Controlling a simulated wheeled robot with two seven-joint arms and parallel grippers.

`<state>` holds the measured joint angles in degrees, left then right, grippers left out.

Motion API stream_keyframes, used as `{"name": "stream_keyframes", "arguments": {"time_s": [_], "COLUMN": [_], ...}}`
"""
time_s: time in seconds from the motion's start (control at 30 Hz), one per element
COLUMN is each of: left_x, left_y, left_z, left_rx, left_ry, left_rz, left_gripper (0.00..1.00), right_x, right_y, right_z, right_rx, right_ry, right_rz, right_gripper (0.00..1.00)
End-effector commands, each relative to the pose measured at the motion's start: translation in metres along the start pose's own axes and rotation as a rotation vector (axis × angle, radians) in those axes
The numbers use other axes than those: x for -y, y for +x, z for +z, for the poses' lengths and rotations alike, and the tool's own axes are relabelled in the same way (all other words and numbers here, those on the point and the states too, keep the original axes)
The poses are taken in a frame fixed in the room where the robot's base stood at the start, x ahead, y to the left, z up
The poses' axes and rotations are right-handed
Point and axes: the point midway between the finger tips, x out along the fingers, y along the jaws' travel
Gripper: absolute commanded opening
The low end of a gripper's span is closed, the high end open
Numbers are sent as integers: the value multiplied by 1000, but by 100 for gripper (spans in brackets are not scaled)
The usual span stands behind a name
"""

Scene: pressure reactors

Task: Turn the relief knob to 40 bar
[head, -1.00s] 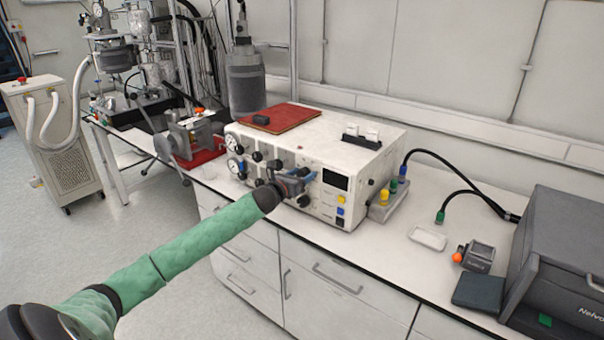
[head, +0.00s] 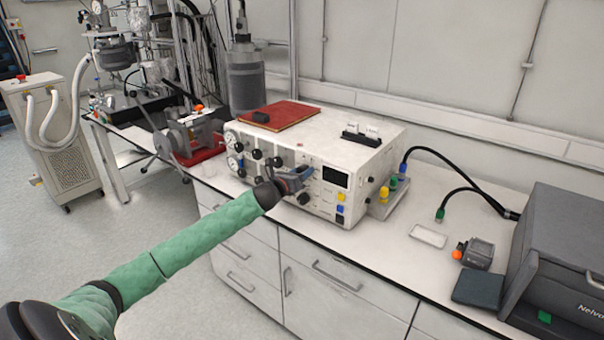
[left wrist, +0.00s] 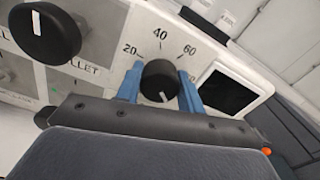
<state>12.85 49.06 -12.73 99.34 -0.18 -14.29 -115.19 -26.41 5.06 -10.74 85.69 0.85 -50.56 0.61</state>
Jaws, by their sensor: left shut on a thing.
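The relief knob (left wrist: 160,76) is a round black knob on the white front panel, in the middle of the left wrist view. The marks 20, 40 and 60 (left wrist: 188,51) are printed around its top. A short white line shows low on its face; I cannot tell the exact setting. My left gripper (left wrist: 159,90) has its two blue fingers shut on the knob, one on each side. In the head view my left gripper (head: 297,178) is at the front of the white control box (head: 335,140), where it hides the knob.
Another black knob (left wrist: 45,32) is close at the upper left, beside the gripper. A dark display (left wrist: 227,92) is to the right. Gauges (head: 233,150) and more knobs are left on the box. A red book (head: 282,115) lies on top. The bench to the right has free room.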

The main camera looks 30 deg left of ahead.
Motion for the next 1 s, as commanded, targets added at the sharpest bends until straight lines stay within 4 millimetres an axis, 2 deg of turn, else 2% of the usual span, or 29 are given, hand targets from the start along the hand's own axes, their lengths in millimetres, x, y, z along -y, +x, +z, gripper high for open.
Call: {"name": "stream_keyframes", "arguments": {"time_s": [0.27, 0.6, 0.83, 1.0], "left_x": [-1, -1, -2, -2], "left_y": [0, 0, 0, 0], "left_z": [0, 0, 0, 0], "left_rx": [0, 0, 0, 1], "left_ry": [-219, -544, -764, -926], "left_rz": [0, 0, 0, 0], "left_gripper": [15, 15, 15, 15], "right_x": [2, 9, 9, 9], "right_y": [-11, -20, -27, -28], "right_z": [-8, 2, -11, -12], "right_rx": [0, 20, 5, 9], "right_ry": [2, 6, 7, 8], "right_rz": [-4, -11, -13, -13], "right_gripper": [36, 36, 36, 36]}}
